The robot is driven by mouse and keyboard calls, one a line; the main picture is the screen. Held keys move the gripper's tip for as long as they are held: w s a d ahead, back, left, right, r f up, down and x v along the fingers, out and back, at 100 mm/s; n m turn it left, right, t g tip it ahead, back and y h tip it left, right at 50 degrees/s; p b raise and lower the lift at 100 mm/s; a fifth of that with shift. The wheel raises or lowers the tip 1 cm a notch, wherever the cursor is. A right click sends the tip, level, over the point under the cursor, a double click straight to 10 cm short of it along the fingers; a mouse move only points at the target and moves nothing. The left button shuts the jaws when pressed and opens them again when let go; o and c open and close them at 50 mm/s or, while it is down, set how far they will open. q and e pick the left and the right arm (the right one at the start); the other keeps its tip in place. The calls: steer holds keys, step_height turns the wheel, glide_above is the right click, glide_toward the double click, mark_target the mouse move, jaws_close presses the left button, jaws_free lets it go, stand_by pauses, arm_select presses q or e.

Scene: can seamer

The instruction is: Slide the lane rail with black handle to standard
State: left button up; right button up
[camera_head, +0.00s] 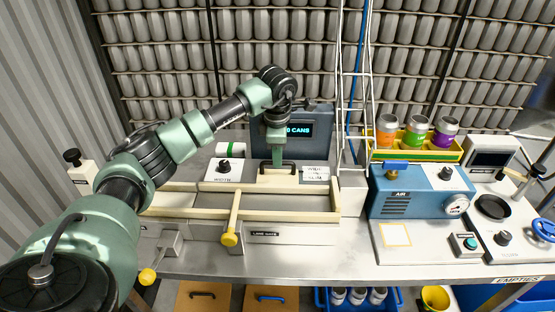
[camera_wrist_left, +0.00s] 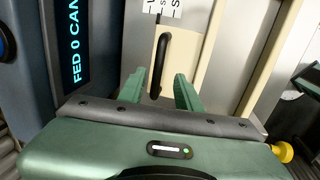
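The lane rail (camera_head: 292,183) is a cream bar with a black handle (camera_head: 278,166) on top, at the back of the cream lane frame. In the left wrist view the black handle (camera_wrist_left: 164,62) lies lengthwise on the cream rail (camera_wrist_left: 190,52). My left gripper (camera_head: 277,160) points down over the handle. In the left wrist view its two green fingers (camera_wrist_left: 158,78) are apart, with the handle's near end showing between them; contact is not visible. A small printed position label (camera_head: 316,173) lies right of the handle; its words are too small to read surely. My right gripper is not seen.
A blue-grey box with a can-count display (camera_head: 299,130) stands just behind the handle. A yellow-knobbed lever (camera_head: 230,238) crosses the lane front. A white wire chute (camera_head: 352,110) rises to the right, beside the blue AIR unit (camera_head: 420,190).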

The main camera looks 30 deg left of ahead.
arm_select(q)
steer(key=shift+s+d+r+b, duration=0.1)
steer(key=shift+s+r+b, duration=0.05)
steer(key=shift+r, duration=0.75)
steer(key=shift+s+d+r+b, duration=0.1)
steer(key=shift+s+r+b, duration=0.1)
steer(key=shift+r, duration=0.7)
steer(key=shift+s+d+r+b, duration=0.1)
steer(key=shift+s+r+b, duration=0.05)
steer(key=shift+r, duration=0.75)
